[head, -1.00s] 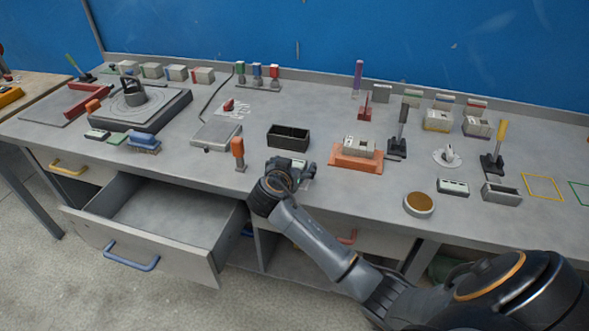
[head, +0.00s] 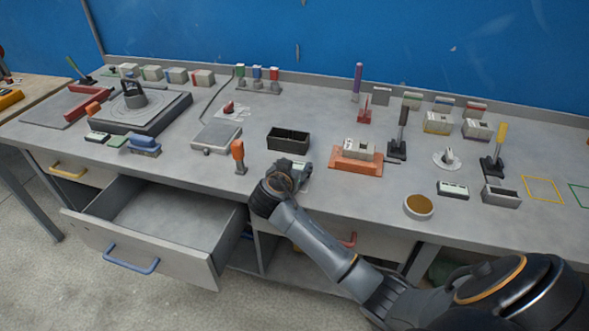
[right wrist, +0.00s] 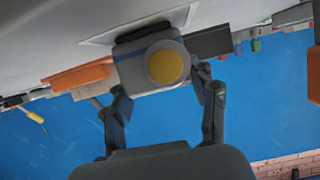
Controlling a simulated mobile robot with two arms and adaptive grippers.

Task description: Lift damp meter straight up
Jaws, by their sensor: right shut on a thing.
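My right gripper (head: 289,174) is at the front edge of the bench, below the black open box in the head view. In the right wrist view my right gripper (right wrist: 160,78) has a finger on each side of a grey boxy device with a round yellow face, which I take to be the damp meter (right wrist: 128,66), and it is shut on it. In the head view a pale top of the meter (head: 301,168) shows beside the gripper; the rest is hidden. Whether it touches the bench I cannot tell. My left gripper is out of view.
The black open box (head: 288,139) stands just behind. An orange upright tool (head: 238,153) is to the left, and an orange tray with a pale block (head: 356,162) to the right. An open drawer (head: 160,225) juts out at the front left.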

